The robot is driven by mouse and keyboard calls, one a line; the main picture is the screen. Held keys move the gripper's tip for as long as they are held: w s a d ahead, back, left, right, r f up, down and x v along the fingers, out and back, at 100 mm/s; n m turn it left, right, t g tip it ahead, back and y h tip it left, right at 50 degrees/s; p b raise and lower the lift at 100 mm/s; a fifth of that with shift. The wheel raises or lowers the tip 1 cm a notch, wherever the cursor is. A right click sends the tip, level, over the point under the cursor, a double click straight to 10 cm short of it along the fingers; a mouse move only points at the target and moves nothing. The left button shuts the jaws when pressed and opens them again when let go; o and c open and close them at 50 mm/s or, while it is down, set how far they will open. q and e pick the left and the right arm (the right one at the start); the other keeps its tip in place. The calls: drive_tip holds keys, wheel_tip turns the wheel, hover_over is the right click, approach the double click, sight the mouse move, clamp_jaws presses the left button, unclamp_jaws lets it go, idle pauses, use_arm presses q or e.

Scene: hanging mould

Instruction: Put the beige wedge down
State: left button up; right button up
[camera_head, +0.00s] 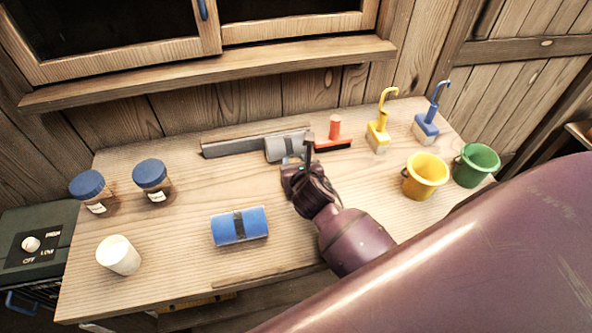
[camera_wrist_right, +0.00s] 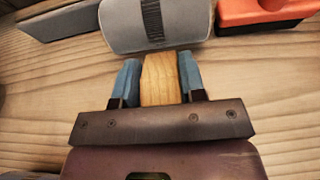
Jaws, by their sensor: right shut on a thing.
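The beige wedge (camera_wrist_right: 160,80) shows in the right wrist view as a pale wooden block between the two blue fingertips. My right gripper (camera_wrist_right: 159,84) is shut on it, close to the table top. Whether the wedge touches the wood I cannot tell. The far end of the wedge is right at the grey roll with a dark strap (camera_wrist_right: 155,25). In the head view my right gripper (camera_head: 294,166) is just in front of that grey roll (camera_head: 276,150), and the wedge is mostly hidden. My left gripper is not in view.
A long grey bar (camera_head: 235,144) lies behind the roll, with an orange-handled tool (camera_head: 334,127) to the right. A blue roll (camera_head: 225,229) lies front left. Two blue-lidded jars (camera_head: 152,176) and a white cup (camera_head: 119,256) stand left; yellow (camera_head: 426,177) and green buckets (camera_head: 477,167) stand right.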

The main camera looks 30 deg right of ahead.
drive_tip(key=shift+f, duration=1.4)
drive_tip(key=shift+f, duration=0.2)
drive_tip(key=o, duration=0.9)
drive_tip(key=shift+r, duration=0.1)
drive_tip(key=shift+s+r, duration=0.1)
drive_tip(key=shift+r, duration=0.05)
drive_tip(key=v, duration=1.1)
drive_tip(key=shift+s+r, duration=0.25)
drive_tip(key=shift+s, duration=0.05)
